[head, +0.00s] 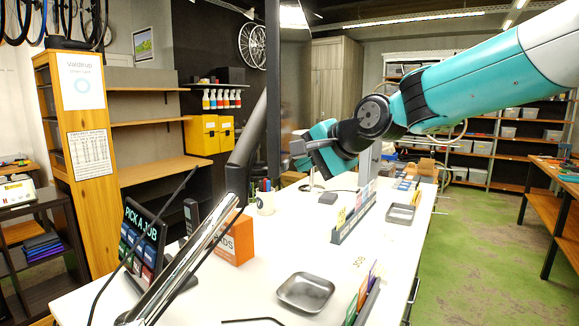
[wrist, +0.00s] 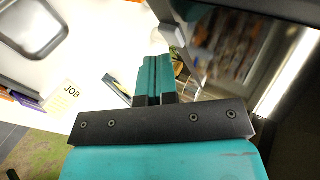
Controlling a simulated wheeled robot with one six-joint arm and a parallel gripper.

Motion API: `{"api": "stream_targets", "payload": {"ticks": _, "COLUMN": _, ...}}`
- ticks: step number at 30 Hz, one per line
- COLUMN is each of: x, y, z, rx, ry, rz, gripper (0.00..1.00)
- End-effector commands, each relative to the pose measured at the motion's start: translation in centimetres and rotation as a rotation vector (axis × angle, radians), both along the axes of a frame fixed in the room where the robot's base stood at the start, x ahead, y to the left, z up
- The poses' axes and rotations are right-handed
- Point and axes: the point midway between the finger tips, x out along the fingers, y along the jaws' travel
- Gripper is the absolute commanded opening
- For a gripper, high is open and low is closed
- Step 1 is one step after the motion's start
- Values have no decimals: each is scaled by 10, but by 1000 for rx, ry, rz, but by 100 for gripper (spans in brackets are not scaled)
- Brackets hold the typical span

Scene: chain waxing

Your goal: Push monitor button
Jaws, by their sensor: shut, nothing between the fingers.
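The monitor (head: 273,85) shows edge-on in the head view as a tall dark slab above the table. In the wrist view its dark glossy face (wrist: 245,45) fills the upper right and reflects the room. A small grey block (wrist: 173,35) sits at its near edge; it may be the button, but I cannot tell. My gripper (head: 294,150) is shut and empty, just right of the monitor's lower part. In the wrist view its teal fingertips (wrist: 155,62) lie together, just below the grey block. I cannot tell whether they touch anything.
The white table (head: 240,297) holds a metal tray (head: 305,292), an orange box (head: 236,240), a pen cup (head: 265,202) and a "PICK A JOB" stand (head: 143,238). A chrome bar (head: 190,262) slants across the front. Open floor (head: 470,250) lies to the right.

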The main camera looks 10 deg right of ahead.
Motion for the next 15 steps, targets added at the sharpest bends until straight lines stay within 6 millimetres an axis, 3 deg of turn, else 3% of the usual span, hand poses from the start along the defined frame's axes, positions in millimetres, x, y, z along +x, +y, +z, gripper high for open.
{"api": "stream_targets", "payload": {"ticks": 15, "x": -4, "y": -12, "z": 0, "rx": 0, "ry": 0, "rz": -2, "gripper": 0}}
